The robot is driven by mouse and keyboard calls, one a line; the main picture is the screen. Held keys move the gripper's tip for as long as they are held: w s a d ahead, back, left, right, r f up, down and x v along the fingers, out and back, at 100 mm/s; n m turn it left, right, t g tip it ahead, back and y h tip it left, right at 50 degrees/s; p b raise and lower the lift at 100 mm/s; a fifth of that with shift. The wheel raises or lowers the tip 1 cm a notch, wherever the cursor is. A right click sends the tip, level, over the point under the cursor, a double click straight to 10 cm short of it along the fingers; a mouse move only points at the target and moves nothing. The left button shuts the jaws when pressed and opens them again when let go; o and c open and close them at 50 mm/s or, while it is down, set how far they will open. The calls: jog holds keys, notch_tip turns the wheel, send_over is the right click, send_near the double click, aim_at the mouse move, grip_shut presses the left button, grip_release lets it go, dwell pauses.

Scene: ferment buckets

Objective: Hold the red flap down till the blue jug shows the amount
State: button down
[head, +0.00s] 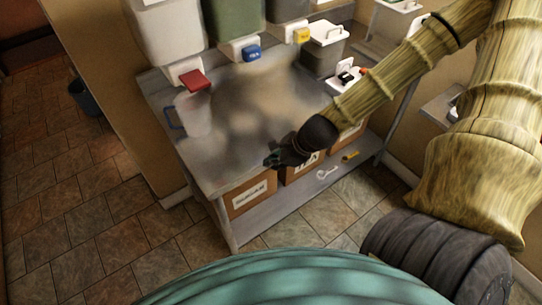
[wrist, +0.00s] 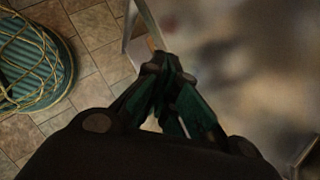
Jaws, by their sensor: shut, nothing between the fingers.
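The red flap (head: 195,81) sits on the tap of the leftmost white bucket (head: 168,32), at the back left of the table in the head view. A pale, translucent jug (head: 195,114) with a blue handle (head: 174,118) stands below it on the table. How much it holds cannot be made out. My gripper (head: 272,158) is shut and empty over the table's front edge, to the right of the jug and nearer to me. In the wrist view my gripper (wrist: 165,68) shows dark green closed fingers; neither flap nor jug is in that view.
A green bucket (head: 233,20) with a blue flap (head: 252,52) and a dark bucket with a yellow flap (head: 301,35) stand along the back. A lidded grey container (head: 324,50) is at the right. The table's middle (head: 250,95) looks clear but blurred. Boxes (head: 250,194) sit beneath.

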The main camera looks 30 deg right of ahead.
jog(key=s+a+f+n+g+h+b, duration=0.1)
jog(key=s+a+f+n, duration=0.3)
jog(key=s+f+n, duration=0.6)
jog(key=s+a+f+n+g+h+b, duration=0.2)
jog(key=s+a+f+n+g+b, duration=0.1)
jog(key=s+f+n, duration=0.8)
notch_tip(320, 180, down, 4)
jog(key=a+n+g, duration=0.1)
jog(key=a+n, duration=0.1)
jog(key=n, duration=0.2)
jog(key=shift+a+g+h+b, duration=0.15)
jog(key=shift+g+h+b, duration=0.15)
jog(key=shift+b, duration=0.1)
